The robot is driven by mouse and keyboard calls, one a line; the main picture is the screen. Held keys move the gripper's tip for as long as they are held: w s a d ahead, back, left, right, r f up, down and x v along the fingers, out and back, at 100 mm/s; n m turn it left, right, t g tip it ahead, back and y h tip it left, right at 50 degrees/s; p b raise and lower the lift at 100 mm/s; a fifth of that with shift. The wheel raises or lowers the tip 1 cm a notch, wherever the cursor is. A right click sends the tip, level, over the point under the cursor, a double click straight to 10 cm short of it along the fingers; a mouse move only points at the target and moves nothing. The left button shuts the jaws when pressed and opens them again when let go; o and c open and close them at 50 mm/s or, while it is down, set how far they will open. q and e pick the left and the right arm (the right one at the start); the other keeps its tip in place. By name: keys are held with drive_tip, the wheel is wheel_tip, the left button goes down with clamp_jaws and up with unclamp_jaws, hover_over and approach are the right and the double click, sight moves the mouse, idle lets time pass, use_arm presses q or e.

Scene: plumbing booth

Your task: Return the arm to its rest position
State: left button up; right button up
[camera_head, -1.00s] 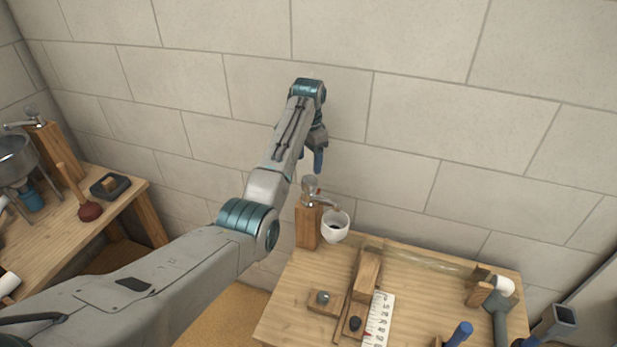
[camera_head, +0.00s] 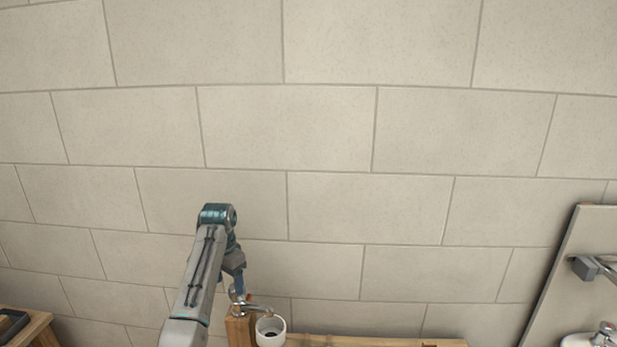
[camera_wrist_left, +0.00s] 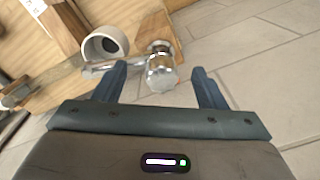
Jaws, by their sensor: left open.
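My left arm (camera_head: 199,285) reaches up from the bottom of the head view, bent at a teal joint, with the left gripper (camera_head: 239,284) pointing down. The gripper is open. In the left wrist view the two blue fingers of the gripper (camera_wrist_left: 160,75) stand apart. The chrome tap (camera_wrist_left: 162,72) shows between and beyond the fingers, and I see nothing held. In the head view the tap (camera_head: 250,307) is just below the gripper; whether they touch I cannot tell. My right gripper is not in view.
A white cup (camera_head: 271,332) sits under the tap spout, beside a wooden post (camera_head: 238,332). The workbench edge (camera_head: 375,342) runs along the bottom. A block wall (camera_head: 300,120) fills the back. A grey panel (camera_head: 575,265) with a metal fitting stands at right.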

use_arm(q)
drive_tip(key=s+a+f+n+t, duration=0.1)
drive_tip(key=s+a+f+n, duration=0.2)
drive_tip(key=s+f, duration=1.65)
drive_tip(key=s+r+n+t, duration=0.1)
drive_tip(key=s+r, duration=0.2)
drive_tip(key=s, duration=1.1)
drive_tip(key=s+r+n+t, duration=0.1)
drive_tip(key=s+r, duration=0.2)
drive_tip(key=s, duration=1.2)
drive_tip(key=a+f+g+y+b, duration=0.1)
drive_tip(key=a+f+b, duration=0.15)
drive_tip(key=f, duration=1.55)
drive_tip(key=a+f+b, duration=0.1)
drive_tip(key=f+b, duration=0.2)
drive_tip(key=f, duration=1.5)
drive_tip(key=s+f+b, duration=0.2)
drive_tip(key=s+f, duration=0.7)
drive_tip(key=f, duration=0.3)
drive_tip(key=s+f+n+g+b, duration=0.1)
drive_tip(key=s+f+b, duration=0.1)
drive_tip(key=s+f, duration=0.7)
wheel_tip(320, 180, down, 3)
drive_tip(key=shift+s+a+r, duration=0.1)
drive_tip(key=shift+s+a, duration=0.05)
drive_tip(key=shift+a, duration=0.2)
